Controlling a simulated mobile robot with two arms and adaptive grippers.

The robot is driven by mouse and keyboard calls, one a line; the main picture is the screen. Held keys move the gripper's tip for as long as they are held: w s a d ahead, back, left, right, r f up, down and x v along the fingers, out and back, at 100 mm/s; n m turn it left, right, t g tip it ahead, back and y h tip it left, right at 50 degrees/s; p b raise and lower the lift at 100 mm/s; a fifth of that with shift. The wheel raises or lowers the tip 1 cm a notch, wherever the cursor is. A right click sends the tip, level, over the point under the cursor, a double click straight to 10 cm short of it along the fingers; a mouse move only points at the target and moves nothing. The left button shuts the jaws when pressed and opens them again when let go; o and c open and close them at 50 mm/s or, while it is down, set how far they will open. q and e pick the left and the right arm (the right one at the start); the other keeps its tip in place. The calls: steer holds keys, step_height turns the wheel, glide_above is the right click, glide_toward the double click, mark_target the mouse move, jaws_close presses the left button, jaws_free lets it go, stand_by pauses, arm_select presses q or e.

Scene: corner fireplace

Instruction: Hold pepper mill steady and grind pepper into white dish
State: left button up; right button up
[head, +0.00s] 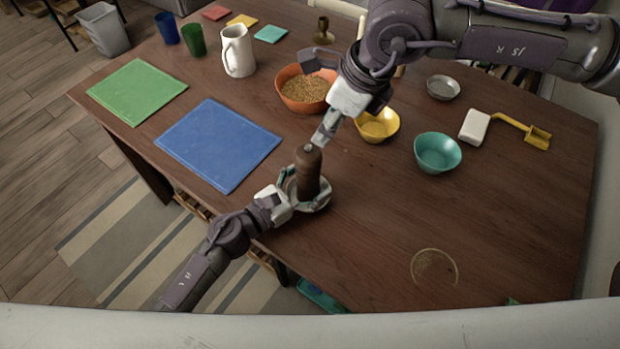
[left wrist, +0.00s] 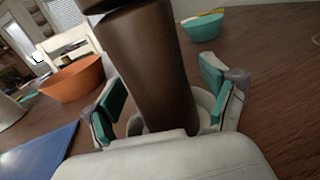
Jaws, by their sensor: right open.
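The brown pepper mill (head: 307,172) stands upright near the front edge of the table, with a small knob on top. The white dish (head: 322,203) shows around its foot; whether the mill stands in it or over it I cannot tell. My left gripper (head: 300,190) is low at the mill. In the left wrist view its teal-padded fingers (left wrist: 165,100) are on either side of the mill body (left wrist: 150,70), with a gap at the right finger. My right gripper (head: 322,136) is open, just above the mill's knob, pointing down.
Behind stand an orange bowl of grain (head: 290,97), a yellow bowl (head: 391,129), a teal bowl (head: 456,155) and a white pitcher (head: 238,50). A blue mat (head: 218,145) and green mat (head: 137,90) lie left. A ring mark (head: 434,267) is at front right; the surrounding tabletop is clear.

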mark_target(308, 151)
arm_select(q)
steer(key=c, duration=1.3)
steer(key=shift+c, duration=0.6)
arm_select(e)
steer(key=o, duration=0.7)
steer(key=shift+w+n, duration=0.15)
steer(key=shift+n, duration=0.45)
steer(key=shift+o, duration=0.4)
steer(key=n, duration=0.3)
steer(key=w+a+n+h, duration=0.1)
steer(key=n, duration=0.1)
steer(key=shift+r+n, duration=0.1)
steer(key=shift+n, duration=0.2)
steer(key=n, duration=0.4)
steer(key=a+n+h, duration=0.1)
steer(key=n, duration=0.1)
steer(key=shift+w+r+n+g, duration=0.2)
steer(key=shift+w+n+g, duration=0.1)
steer(key=shift+n+g, duration=0.1)
steer(key=f+n, duration=0.3)
steer(key=a+f+n+h, duration=0.1)
steer(key=f+n, duration=0.3)
steer(key=f+n+g, duration=0.1)
steer(key=f+n, duration=0.3)
steer(key=shift+a+f+h, duration=0.1)
steer(key=shift+a+h, duration=0.15)
steer(key=shift+h, duration=0.05)
steer(key=shift+c, duration=0.4)
